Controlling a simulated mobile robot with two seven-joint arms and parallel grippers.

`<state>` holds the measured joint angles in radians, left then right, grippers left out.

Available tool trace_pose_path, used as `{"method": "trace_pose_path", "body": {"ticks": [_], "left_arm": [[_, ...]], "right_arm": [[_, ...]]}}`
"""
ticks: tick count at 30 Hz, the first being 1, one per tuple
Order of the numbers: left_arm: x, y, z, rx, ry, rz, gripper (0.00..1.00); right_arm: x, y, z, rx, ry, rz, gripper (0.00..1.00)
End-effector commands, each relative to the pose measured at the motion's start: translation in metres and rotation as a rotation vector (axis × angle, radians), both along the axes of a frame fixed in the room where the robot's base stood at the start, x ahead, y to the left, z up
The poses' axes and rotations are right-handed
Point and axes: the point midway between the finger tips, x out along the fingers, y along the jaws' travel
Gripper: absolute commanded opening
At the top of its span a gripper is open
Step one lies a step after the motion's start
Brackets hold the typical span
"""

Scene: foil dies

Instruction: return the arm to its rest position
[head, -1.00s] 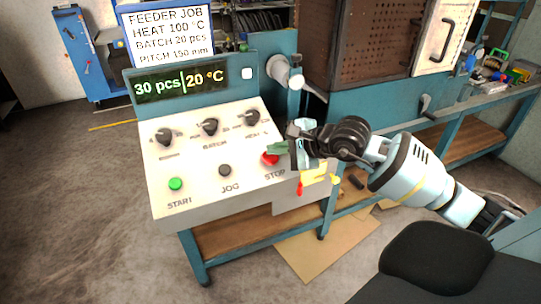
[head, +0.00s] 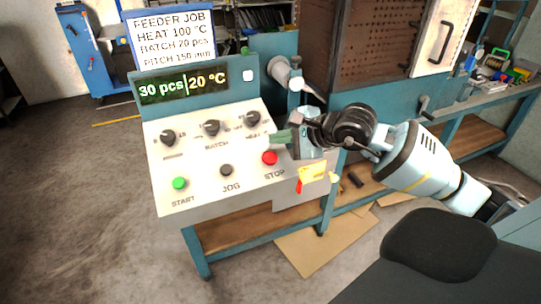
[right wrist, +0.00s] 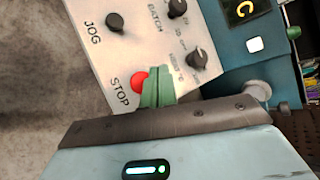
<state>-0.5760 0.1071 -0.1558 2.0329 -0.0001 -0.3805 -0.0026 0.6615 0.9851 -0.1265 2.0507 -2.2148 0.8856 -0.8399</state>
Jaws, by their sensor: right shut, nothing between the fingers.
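My right arm reaches in from the right in the head view. Its gripper (head: 283,136) has green fingertips and hangs near the right edge of the control panel (head: 205,150), just above the red STOP button (head: 270,158). In the right wrist view the green fingers (right wrist: 157,88) are together and empty, beside the STOP button (right wrist: 139,82), which they partly overlap. I cannot tell the exact gap to the panel. My left gripper is not in view.
The panel has three black knobs, a green START button (head: 180,183) and a black JOG button (head: 226,170). The display (head: 182,85) reads 30 pcs and 20 °C. A job card (head: 171,38) stands above. A black seat-like shape (head: 438,245) is at lower right. Floor at left is clear.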

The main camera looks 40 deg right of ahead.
Motion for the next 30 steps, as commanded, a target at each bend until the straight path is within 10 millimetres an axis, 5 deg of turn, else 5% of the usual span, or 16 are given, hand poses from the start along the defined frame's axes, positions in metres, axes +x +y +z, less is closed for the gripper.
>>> {"method": "trace_pose_path", "body": {"ticks": [22,26,30], "left_arm": [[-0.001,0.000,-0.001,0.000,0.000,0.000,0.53],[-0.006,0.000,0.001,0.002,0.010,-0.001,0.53],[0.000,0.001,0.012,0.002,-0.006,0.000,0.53]], "right_arm": [[0.000,0.001,-0.001,0.004,0.002,0.002,0.00],[-0.017,0.035,-0.024,0.235,0.085,0.030,0.00],[-0.047,0.083,-0.046,0.655,0.235,0.028,0.00]]}}
